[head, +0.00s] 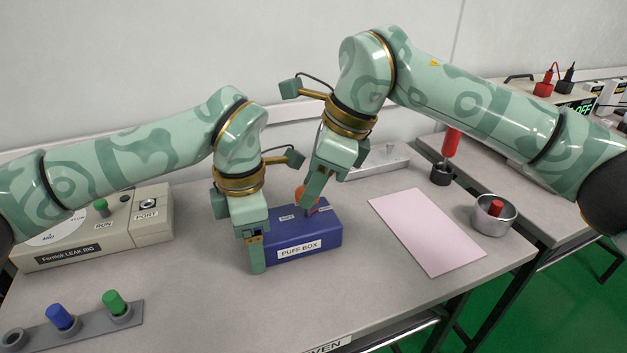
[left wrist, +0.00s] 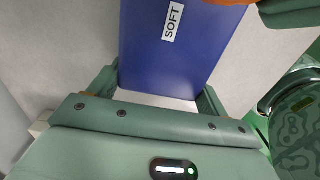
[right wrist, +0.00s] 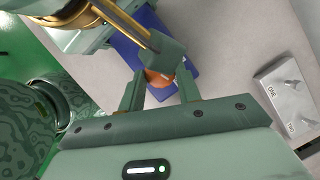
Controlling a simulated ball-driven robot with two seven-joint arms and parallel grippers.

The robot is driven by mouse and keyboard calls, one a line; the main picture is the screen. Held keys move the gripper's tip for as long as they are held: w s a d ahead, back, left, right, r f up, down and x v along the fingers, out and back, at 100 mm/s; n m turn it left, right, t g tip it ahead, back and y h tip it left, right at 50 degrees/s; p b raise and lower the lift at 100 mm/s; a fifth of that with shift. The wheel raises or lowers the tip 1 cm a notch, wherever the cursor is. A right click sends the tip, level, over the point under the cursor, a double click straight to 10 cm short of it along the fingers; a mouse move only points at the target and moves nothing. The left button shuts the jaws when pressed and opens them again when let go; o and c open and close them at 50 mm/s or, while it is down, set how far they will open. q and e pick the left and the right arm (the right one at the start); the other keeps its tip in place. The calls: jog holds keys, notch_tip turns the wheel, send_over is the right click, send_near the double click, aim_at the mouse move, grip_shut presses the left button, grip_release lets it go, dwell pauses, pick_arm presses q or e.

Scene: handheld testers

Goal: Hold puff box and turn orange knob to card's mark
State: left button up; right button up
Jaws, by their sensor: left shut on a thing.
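The blue puff box (head: 300,243) sits on the table, its name label facing front. My left gripper (head: 256,245) is shut on its left end; the left wrist view shows the box (left wrist: 180,60) between the fingers, with a SOFT label on top. The orange knob (head: 299,193) is on top of the box, partly hidden by my right gripper (head: 312,193). In the right wrist view the knob (right wrist: 158,78) shows between the open fingers; contact is not clear. A pale pink card (head: 427,231) lies flat right of the box, with no mark discernible on it.
The leak rig (head: 100,232) stands at left. A grey strip (head: 85,325) with blue and green plugs lies front left. A metal cup (head: 494,215) with a red item stands at right, near a red-handled tool (head: 451,143). A metal block (head: 380,160) is behind.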

jog(key=shift+c, duration=0.7)
jog(key=shift+m+t, duration=0.4)
jog(key=shift+m, duration=0.5)
jog(key=o, duration=1)
jog(key=shift+r, duration=0.15)
jog(key=v, duration=1.1)
jog(key=shift+d+r, duration=0.15)
jog(key=shift+r, duration=0.2)
pick_arm(q)
jog(key=o, duration=1)
